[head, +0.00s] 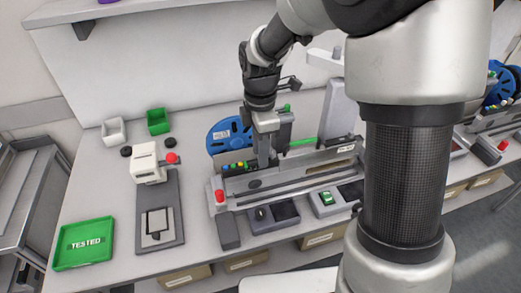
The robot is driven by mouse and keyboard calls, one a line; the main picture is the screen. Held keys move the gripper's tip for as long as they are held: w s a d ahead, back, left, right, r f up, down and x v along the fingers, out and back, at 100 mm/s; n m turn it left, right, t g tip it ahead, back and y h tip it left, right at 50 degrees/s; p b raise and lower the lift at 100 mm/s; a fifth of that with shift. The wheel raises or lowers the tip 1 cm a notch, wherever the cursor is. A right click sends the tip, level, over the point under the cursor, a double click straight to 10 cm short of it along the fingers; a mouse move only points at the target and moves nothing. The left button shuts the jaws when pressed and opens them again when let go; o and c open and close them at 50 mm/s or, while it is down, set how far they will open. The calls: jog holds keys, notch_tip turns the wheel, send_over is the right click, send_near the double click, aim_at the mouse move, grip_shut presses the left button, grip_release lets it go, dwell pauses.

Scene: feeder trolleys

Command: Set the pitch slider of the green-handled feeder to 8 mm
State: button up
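A green handle-like bar (303,142) shows just right of my gripper, above the grey feeder trolley (240,190). It seems to belong to the green-handled feeder, whose body is mostly hidden behind my gripper and arm. My gripper (265,163) points down over the trolley, beside a row of small coloured knobs (238,167). I cannot tell whether its fingers are apart or touch anything. The pitch slider and its millimetre marks cannot be made out.
A blue reel (228,134) stands behind the trolley, left of my gripper. A red button (220,196) is at its left end. Left on the bench are a test stand (172,190), a green TESTED tray (84,262) and two small bins.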

aim_at(248, 164)
grip_shut()
jog(key=shift+a, duration=0.1)
jog(key=a, duration=0.3)
jog(key=shift+s+a, duration=0.1)
jog(key=shift+s, duration=0.25)
grip_release()
